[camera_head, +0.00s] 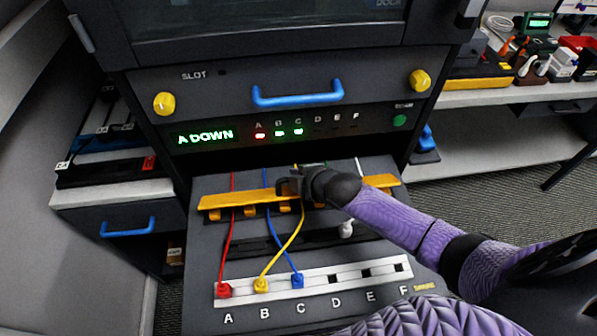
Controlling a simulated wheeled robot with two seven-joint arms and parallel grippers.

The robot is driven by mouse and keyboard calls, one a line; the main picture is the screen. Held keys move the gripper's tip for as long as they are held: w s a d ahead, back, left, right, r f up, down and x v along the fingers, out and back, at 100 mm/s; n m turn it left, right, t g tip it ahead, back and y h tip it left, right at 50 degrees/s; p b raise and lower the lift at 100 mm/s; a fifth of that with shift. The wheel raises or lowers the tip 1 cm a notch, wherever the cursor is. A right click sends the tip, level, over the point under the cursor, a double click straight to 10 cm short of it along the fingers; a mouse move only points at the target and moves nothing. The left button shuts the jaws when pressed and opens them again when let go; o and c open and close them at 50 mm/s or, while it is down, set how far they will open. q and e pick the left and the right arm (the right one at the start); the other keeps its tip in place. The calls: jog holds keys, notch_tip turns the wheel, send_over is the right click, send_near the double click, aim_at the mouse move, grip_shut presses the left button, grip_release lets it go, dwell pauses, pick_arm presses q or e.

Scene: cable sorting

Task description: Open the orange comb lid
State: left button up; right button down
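The orange comb lid (232,199) is a long bar with teeth below it, lying across the sloped dark panel. My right arm comes in from the right, and its black gripper (287,186) is at the middle of the lid, covering part of it. I cannot tell whether the fingers touch the lid or are closed. The red (227,248), blue (273,224) and yellow (291,238) cables pass the lid and run down to plugs at A, C and B. Blue and yellow cross below the lid. My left gripper is not in view.
The white socket strip (315,281) has plugs in A, B and C; D, E and F look empty. A white plug (346,229) hangs below the lid at right.

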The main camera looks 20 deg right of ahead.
jog(key=shift+w+g, duration=0.1)
jog(key=shift+g, duration=0.3)
jog(key=c, duration=0.9)
grip_release()
jog(key=shift+d+r+p, duration=0.1)
jog(key=shift+r+p, duration=0.15)
jog(key=shift+p, duration=0.15)
jog(key=p+v, duration=0.4)
jog(key=v, duration=0.5)
jog(key=shift+s+d, duration=0.15)
jog(key=shift+s, duration=0.2)
